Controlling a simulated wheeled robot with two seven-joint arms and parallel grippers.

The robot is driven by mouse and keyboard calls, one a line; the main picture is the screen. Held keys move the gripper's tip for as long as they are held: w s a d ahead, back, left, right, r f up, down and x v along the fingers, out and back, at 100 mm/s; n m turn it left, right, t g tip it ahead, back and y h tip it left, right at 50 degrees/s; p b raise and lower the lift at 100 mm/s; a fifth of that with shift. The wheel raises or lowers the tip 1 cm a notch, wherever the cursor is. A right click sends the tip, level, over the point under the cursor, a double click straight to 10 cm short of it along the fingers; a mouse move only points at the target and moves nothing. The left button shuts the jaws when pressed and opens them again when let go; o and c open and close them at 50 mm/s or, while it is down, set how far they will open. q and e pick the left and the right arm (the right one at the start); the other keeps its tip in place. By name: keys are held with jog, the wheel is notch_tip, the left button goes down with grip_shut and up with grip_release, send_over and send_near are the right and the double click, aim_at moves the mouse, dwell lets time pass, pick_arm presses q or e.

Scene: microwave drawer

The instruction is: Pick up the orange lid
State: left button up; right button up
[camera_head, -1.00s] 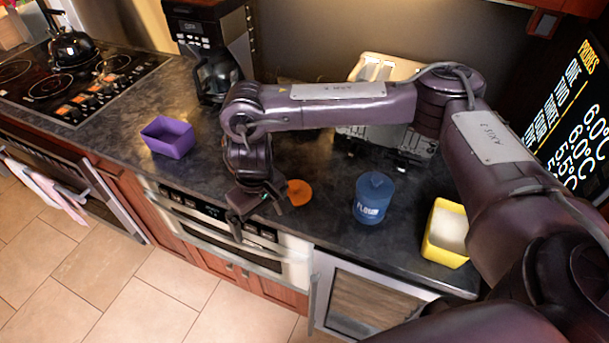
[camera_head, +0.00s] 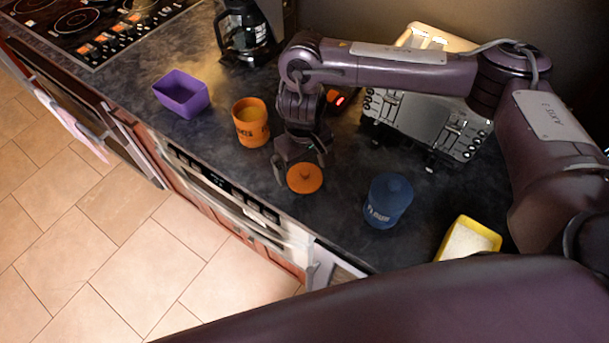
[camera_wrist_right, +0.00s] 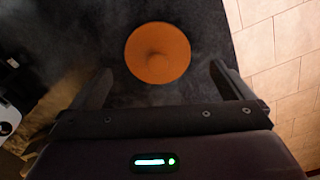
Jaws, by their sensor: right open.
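The orange lid (camera_head: 304,178) lies on the dark countertop, round with a small knob on top. My right gripper (camera_head: 300,168) is open and empty, above the counter right at the lid in the head view. In the right wrist view the lid (camera_wrist_right: 158,53) lies ahead of the open fingers (camera_wrist_right: 162,85), roughly centred between them and not gripped. An orange canister (camera_head: 250,124), open at the top, stands upright to the left of the gripper. My left gripper is not in view.
A purple bowl (camera_head: 181,94) is at the left. A metal toaster (camera_head: 425,118) and a coffee maker (camera_head: 245,35) stand behind. The counter's front edge is near.

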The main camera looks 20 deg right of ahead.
aim_at(305, 171)
jog(key=f, duration=0.4)
jog(key=shift+w+d+p, duration=0.1)
jog(key=shift+d+p, duration=0.15)
jog(key=shift+p, duration=0.15)
jog(key=shift+a+r, duration=0.1)
jog(key=shift+a, duration=0.05)
jog(key=c, duration=0.9)
jog(key=shift+c, duration=0.8)
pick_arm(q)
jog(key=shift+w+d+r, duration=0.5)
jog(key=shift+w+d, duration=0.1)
pick_arm(e)
jog(key=shift+r, duration=0.1)
